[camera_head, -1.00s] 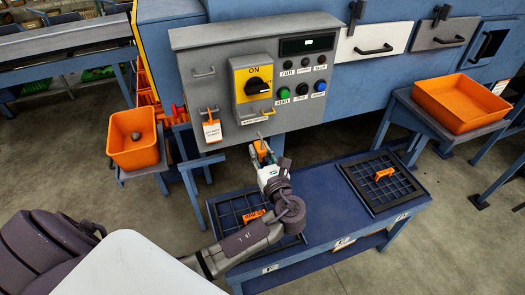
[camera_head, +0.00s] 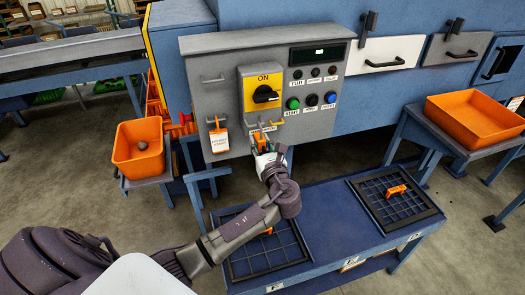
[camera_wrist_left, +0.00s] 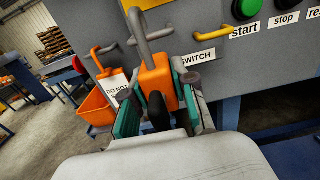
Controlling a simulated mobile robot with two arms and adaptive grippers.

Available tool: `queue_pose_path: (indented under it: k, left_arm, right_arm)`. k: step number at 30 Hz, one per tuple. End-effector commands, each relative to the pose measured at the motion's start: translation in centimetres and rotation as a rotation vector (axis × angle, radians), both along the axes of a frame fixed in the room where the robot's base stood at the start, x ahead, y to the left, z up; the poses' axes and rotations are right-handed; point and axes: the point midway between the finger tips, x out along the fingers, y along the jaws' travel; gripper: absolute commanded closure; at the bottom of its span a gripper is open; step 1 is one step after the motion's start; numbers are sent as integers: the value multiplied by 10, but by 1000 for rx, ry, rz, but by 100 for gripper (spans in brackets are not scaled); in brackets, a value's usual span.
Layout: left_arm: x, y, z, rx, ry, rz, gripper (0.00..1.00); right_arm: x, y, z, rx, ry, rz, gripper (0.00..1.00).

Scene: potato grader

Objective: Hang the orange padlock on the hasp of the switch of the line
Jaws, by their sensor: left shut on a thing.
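The switch (camera_head: 246,97) is a yellow plate with a black knob and the word ON, on the grey control box. The yellow hasp (camera_head: 274,122) sticks out below it; it also shows in the left wrist view (camera_wrist_left: 212,35). My left gripper (camera_head: 262,149) is shut on the orange padlock (camera_wrist_left: 155,78), just below the hasp. The padlock is upright, with its grey shackle (camera_wrist_left: 139,24) on top. In the left wrist view the shackle is left of the hasp and appears apart from it. My right gripper is out of view.
An orange hook with a white tag (camera_head: 219,141) hangs on the box left of the switch. Start and stop buttons (camera_head: 292,103) are at right. A blue table (camera_head: 320,215) with black grids stands below. An orange bin (camera_head: 138,165) is at left.

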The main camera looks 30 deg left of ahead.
Motion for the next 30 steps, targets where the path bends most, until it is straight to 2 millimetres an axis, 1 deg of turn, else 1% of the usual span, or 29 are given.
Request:
queue_pose_path:
  k: [1, 9, 14, 21, 30]
  left_arm:
    - [3, 4, -2, 2, -1, 1, 100]
    - [17, 20, -2, 3, -1, 1, 100]
    - [24, 29, -2, 1, 0, 2, 100]
    - [23, 27, -12, 0, 0, 0, 100]
    - [23, 27, -14, 1, -1, 0, 100]
  right_arm:
    - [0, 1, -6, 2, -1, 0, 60]
    - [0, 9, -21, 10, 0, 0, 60]
    - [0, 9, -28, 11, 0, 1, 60]
    - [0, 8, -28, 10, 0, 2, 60]
    - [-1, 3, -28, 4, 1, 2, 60]
